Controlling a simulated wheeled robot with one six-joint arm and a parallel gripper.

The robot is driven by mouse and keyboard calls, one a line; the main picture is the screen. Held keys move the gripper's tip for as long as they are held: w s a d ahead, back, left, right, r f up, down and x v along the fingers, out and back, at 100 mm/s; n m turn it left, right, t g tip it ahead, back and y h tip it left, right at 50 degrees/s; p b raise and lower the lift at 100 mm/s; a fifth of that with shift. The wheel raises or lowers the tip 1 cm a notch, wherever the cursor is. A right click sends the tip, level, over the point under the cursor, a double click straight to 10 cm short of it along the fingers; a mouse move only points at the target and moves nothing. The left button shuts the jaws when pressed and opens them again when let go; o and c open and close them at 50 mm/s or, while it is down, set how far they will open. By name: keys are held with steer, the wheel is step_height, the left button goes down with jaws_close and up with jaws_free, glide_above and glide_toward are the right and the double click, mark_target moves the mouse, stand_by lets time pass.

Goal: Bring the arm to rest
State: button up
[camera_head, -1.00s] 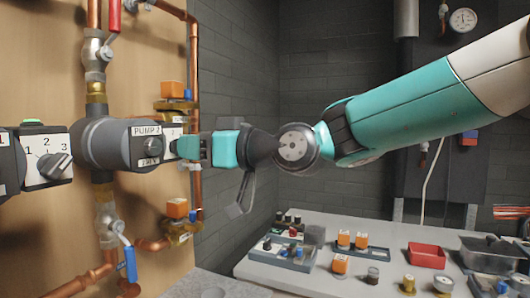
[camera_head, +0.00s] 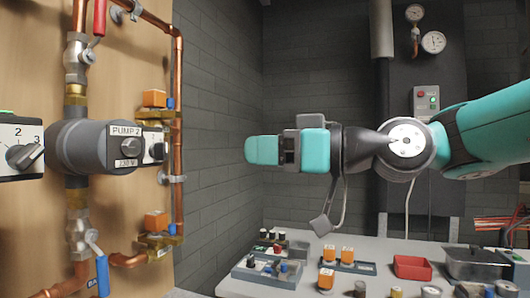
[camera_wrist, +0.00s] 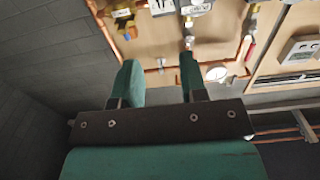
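My gripper (camera_head: 262,150) is in mid-air in the head view, to the right of the pump marked PUMP 2 (camera_head: 105,147) and apart from it. The teal arm reaches in from the right edge. In the wrist view, the two teal fingers of my gripper (camera_wrist: 160,85) stand apart with a clear gap between them and nothing held. The wooden panel with copper pipes shows beyond the fingertips in the wrist view.
A grey table (camera_head: 388,246) below holds small boxes, a red tray (camera_head: 412,267) and a dark metal bin (camera_head: 474,263). Copper pipes (camera_head: 177,120) and valves line the wooden panel at left. The space around my gripper is free.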

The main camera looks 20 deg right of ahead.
steer(key=s+a+f+m+g+h+p, duration=0.25)
steer(key=s+f+g+h+p, duration=0.3)
steer(key=f, duration=0.45)
steer(key=s+d+f+g+h+p, duration=0.1)
steer(key=s+d+f+g+h, duration=0.1)
steer(key=s+f, duration=0.2)
steer(key=s+d+f+g+h+p, duration=0.1)
steer(key=s+f+g+h, duration=0.1)
steer(key=s+f, duration=0.3)
steer(key=s+m+g, duration=0.1)
steer(key=s, duration=0.2)
steer(key=shift+d, duration=0.35)
steer(key=shift+w+d+g+h, duration=0.1)
steer(key=shift+g+h, duration=0.15)
